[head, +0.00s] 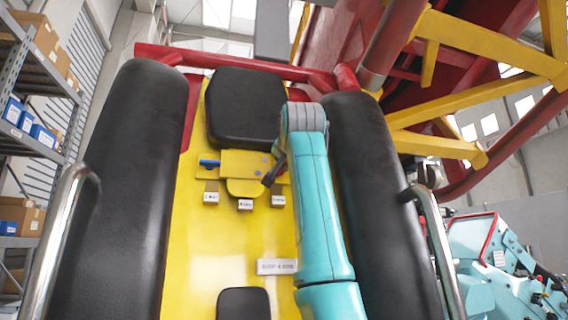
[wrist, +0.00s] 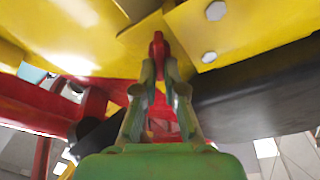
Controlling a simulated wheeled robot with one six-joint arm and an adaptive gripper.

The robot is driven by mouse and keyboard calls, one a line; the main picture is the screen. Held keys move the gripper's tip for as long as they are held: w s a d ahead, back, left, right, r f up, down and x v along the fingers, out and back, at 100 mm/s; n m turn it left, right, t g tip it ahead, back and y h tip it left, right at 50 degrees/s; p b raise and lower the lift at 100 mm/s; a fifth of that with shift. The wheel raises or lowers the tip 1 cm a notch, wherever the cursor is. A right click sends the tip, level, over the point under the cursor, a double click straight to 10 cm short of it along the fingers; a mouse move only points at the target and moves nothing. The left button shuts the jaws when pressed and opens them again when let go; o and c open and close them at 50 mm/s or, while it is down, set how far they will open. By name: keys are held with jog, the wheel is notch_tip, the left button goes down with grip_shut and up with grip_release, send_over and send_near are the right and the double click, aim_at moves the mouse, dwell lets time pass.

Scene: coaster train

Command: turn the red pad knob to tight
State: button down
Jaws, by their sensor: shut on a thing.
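In the wrist view my gripper (wrist: 160,70) is shut on the red pad knob (wrist: 157,45), whose narrow red end shows between and just beyond the fingertips. The knob sits beside a yellow plate with bolts. In the head view my gripper (head: 270,178) is a small dark shape at the right side of the yellow bracket (head: 243,162), below the black head pad (head: 245,105). The knob is hidden or too small to make out there. Three small labels (head: 245,204) sit under the bracket; their text is too small to read surely.
Long black padded bolsters stand left (head: 120,180) and right (head: 362,190) of the yellow seat back (head: 215,250). A blue-ended part (head: 209,163) sits at the bracket's left. Metal grab rails (head: 58,240) flank the seat. My teal arm passes close to the right bolster.

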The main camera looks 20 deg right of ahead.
jog(key=m, duration=0.4)
jog(key=m+g+h, duration=0.1)
jog(key=m, duration=0.3)
jog(key=m+g, duration=0.1)
jog(key=m, duration=0.3)
jog(key=shift+d+f+m+h, duration=0.15)
jog(key=shift+f+m+h, duration=0.15)
jog(key=shift+m, duration=0.1)
jog(key=shift+g, duration=0.3)
jog(key=c, duration=1.3)
grip_release()
jog(key=shift+o, duration=0.2)
jog(key=shift+s+r, duration=0.1)
jog(key=shift+s, duration=0.05)
jog(key=v, duration=1.1)
jog(key=shift+s, duration=0.35)
